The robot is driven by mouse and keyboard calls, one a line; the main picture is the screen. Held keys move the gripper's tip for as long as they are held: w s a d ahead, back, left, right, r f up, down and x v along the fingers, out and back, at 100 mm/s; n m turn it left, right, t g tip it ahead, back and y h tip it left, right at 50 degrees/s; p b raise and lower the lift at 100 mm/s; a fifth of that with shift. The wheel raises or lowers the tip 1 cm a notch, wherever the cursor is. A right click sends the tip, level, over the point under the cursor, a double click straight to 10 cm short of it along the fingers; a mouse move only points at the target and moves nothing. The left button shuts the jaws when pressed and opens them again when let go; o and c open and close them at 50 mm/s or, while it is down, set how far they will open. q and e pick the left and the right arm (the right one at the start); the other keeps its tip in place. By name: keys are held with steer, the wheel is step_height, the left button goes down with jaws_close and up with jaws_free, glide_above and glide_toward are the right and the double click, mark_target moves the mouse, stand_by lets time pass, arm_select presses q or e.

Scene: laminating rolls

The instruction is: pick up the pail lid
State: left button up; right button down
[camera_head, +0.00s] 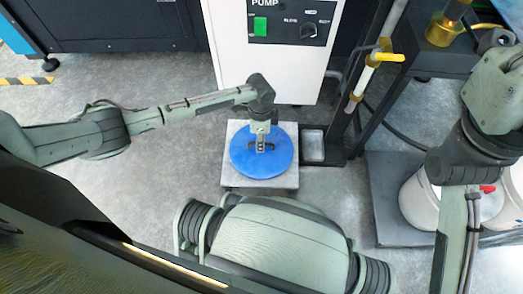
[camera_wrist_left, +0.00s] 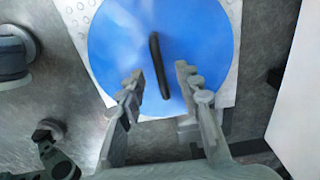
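The pail lid (camera_head: 244,163) is a round blue disc lying flat on a light grey square stand. In the left wrist view the lid (camera_wrist_left: 112,45) has a dark bar handle (camera_wrist_left: 155,50) across its middle. My left gripper (camera_head: 260,146) is above the lid's centre, pointing down. In the left wrist view it is open (camera_wrist_left: 160,75), with one finger on each side of the handle and visible gaps between. In the head view the gripper partly hides the handle. My right arm comes down on the right, and its gripper is out of view.
The light grey stand (camera_head: 236,133) is in front of a white pump cabinet (camera_head: 270,70). A small grey tray (camera_head: 312,146) is right of the stand. A white pail (camera_head: 420,205) is on a dark platform (camera_head: 388,180) at the right. Floor left of the stand is clear.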

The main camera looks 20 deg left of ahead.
arm_select(q)
step_height(320, 180, down, 3)
steer(key=shift+b, duration=0.35)
steer(key=shift+w, duration=0.1)
jaws_close()
steer(key=shift+r, duration=0.1)
